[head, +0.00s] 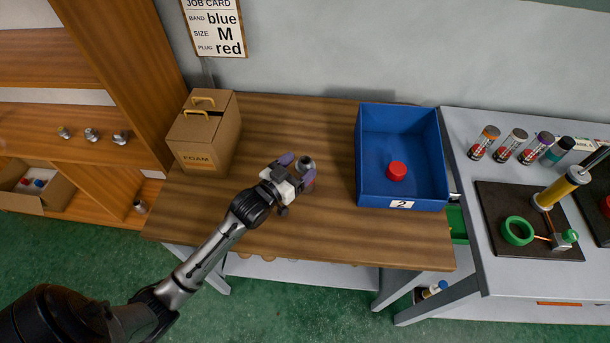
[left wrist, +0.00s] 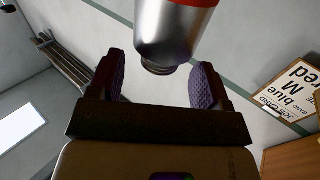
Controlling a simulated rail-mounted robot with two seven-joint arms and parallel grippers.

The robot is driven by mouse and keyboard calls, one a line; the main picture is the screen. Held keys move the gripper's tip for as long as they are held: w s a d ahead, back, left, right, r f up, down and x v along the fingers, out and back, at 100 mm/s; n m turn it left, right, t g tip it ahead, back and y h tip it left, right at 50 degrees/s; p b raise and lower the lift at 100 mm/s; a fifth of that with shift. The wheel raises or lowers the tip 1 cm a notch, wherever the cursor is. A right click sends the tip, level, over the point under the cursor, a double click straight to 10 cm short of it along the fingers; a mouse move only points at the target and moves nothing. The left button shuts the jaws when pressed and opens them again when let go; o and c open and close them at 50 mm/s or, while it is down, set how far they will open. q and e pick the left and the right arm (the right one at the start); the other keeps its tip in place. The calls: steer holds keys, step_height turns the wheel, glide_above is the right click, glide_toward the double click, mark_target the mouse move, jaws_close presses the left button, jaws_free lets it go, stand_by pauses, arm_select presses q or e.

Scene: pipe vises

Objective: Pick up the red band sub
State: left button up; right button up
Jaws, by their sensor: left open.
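A silver metal sub (head: 306,163) with a dark, narrow neck is on the wooden table, partly hidden by my left gripper. In the left wrist view the sub (left wrist: 175,38) shows a red band at the picture's top edge, and its neck points toward the gripper. My left gripper (head: 296,172) is open at the sub. In the left wrist view its purple-padded fingers (left wrist: 160,82) stand apart, with the neck end in line between them. Neither finger clearly touches the sub. My right gripper is not in view.
A cardboard foam box (head: 205,140) stands left on the table (head: 300,232). A blue bin (head: 372,160) with a red plug (head: 397,171) stands right. Banded cylinders (head: 512,146) and a vise plate (head: 490,222) are on the grey bench. A job card (head: 214,28) hangs behind.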

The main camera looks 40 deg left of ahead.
arm_select(q)
steer(key=shift+w, duration=1.3)
steer(key=shift+r, duration=0.1)
jaws_close()
